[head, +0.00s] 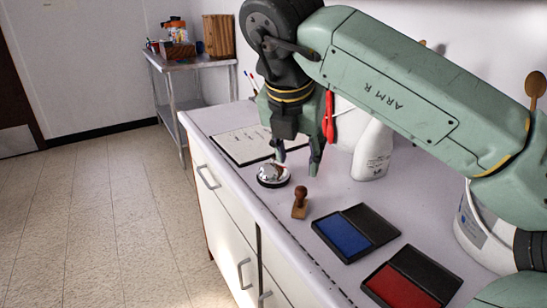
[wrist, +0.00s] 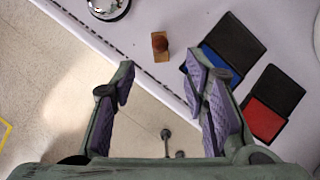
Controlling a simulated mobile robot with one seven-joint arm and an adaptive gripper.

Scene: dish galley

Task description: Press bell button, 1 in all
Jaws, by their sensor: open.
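A silver desk bell (head: 273,174) with a dark base stands on the white counter, near its front edge. In the wrist view the bell (wrist: 108,6) is cut off by the top edge of the picture, so its button is out of view there. My gripper (head: 297,160) is open and empty, and in the head view its fingers appear just above and behind the bell. In the wrist view my gripper (wrist: 160,82) has its two purple-padded fingers spread apart, with the counter edge and floor beneath. I cannot tell the exact height of the fingertips over the counter.
A wooden stamp (head: 300,203) stands close to the bell. A blue ink pad (head: 343,235) and a red ink pad (head: 398,289) lie open nearby. A white spray bottle (head: 371,152) and a notepad (head: 240,146) are behind. The counter's front edge is close.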

